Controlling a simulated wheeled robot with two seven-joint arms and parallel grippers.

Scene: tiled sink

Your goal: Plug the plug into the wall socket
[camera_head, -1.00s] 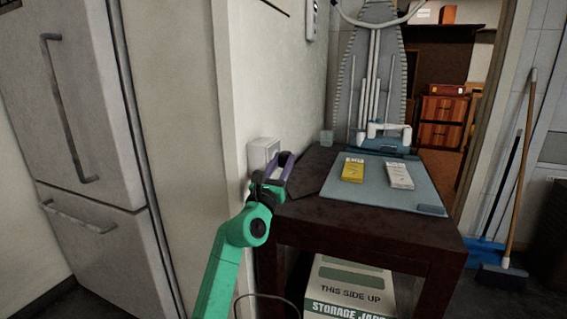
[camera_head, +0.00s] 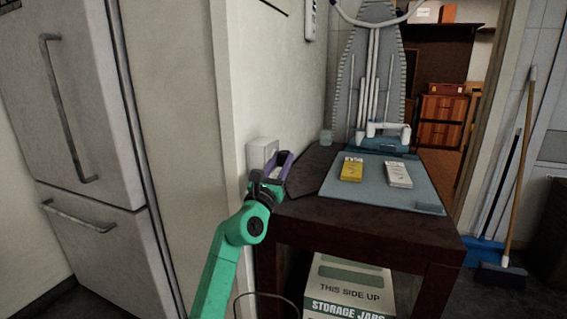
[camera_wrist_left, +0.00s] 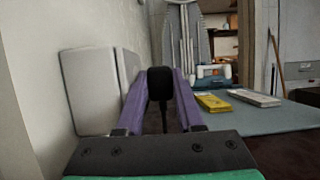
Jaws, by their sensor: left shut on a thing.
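My left gripper (camera_head: 278,166) is at the wall, just right of and in front of the white wall socket (camera_head: 258,151). Its purple fingers are shut on the black plug (camera_wrist_left: 163,84), which shows between the fingertips in the left wrist view. A dark cord hangs below the plug there. The plug can hardly be made out in the head view. In the left wrist view the socket (camera_wrist_left: 92,92) stands on the wall to the left of the fingers, with a gap between it and the plug. The socket's front holes cannot be made out. My right gripper is out of view.
A dark table (camera_head: 420,228) stands right of my gripper, with a blue mat (camera_head: 376,192), a yellow box (camera_head: 351,169) and a white box (camera_head: 398,175). A storage carton (camera_head: 347,290) is below. A fridge (camera_head: 70,110) is at left. An ironing board (camera_head: 376,75) stands behind.

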